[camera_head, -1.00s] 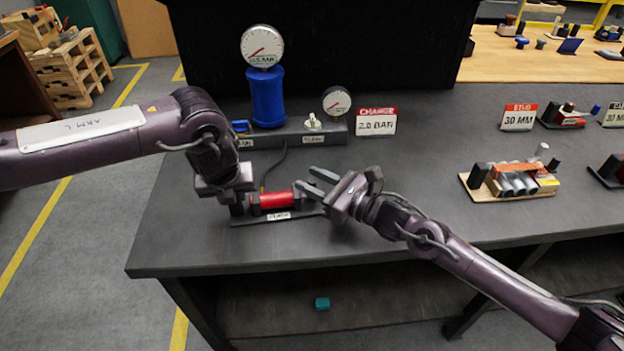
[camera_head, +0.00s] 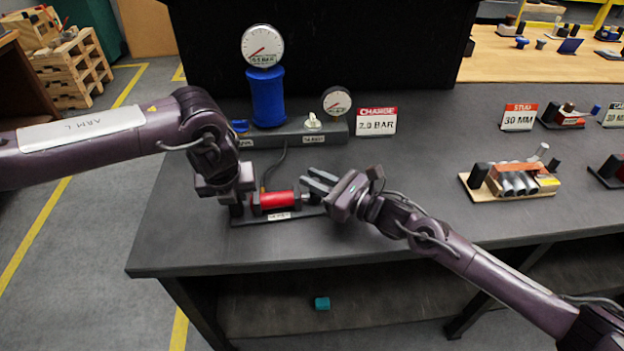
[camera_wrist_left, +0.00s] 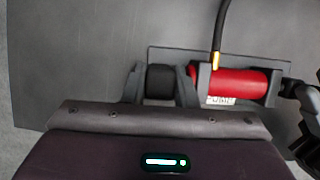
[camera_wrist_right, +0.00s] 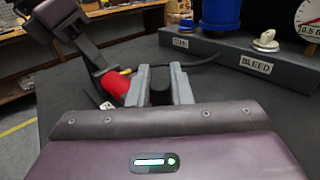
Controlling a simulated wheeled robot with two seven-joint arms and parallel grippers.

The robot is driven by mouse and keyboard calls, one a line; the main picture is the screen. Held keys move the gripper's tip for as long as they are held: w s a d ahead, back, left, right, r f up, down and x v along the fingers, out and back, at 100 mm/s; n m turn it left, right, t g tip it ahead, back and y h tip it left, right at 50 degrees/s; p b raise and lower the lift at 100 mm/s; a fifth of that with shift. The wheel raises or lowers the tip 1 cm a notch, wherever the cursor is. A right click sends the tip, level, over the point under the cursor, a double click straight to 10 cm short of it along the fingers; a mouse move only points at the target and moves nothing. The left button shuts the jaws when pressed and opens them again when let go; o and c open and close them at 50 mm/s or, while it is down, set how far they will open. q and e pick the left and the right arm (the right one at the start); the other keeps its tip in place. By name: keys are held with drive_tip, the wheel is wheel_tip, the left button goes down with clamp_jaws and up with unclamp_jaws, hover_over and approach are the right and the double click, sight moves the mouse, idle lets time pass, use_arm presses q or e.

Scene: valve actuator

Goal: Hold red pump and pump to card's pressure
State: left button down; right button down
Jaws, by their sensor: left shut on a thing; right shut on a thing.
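The red pump (camera_head: 279,199) lies on its dark base plate near the bench's front left; it also shows in the left wrist view (camera_wrist_left: 240,84). My left gripper (camera_head: 236,206) is shut on the black block (camera_wrist_left: 160,80) at the pump's left end. My right gripper (camera_head: 313,187) is shut on the dark pump handle (camera_wrist_right: 160,86) at the pump's right end, which its fingers mostly hide in the head view. The card (camera_head: 376,121) reads CHARGE 2.0 BAR. The gauge (camera_head: 262,45) on the blue cylinder (camera_head: 267,97) has its needle low, with small print that appears to read 0.5 BAR.
A second, smaller gauge (camera_head: 337,101) and a white knob (camera_head: 313,121) labelled BLEED sit on the grey manifold (camera_head: 282,137). A dark hose (camera_wrist_left: 220,30) rises from the pump. A tool set (camera_head: 510,182) stands to the right. The bench between is clear.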

drive_tip(key=d, duration=0.4)
drive_tip(key=shift+w+d, duration=0.3)
drive_tip(key=shift+d, duration=0.1)
drive_tip(key=c, duration=1.3)
unclamp_jaws()
drive_tip(key=shift+d, duration=0.1)
drive_tip(key=shift+c, duration=0.2)
drive_tip(key=shift+s, duration=0.1)
drive_tip(key=v, duration=1.2)
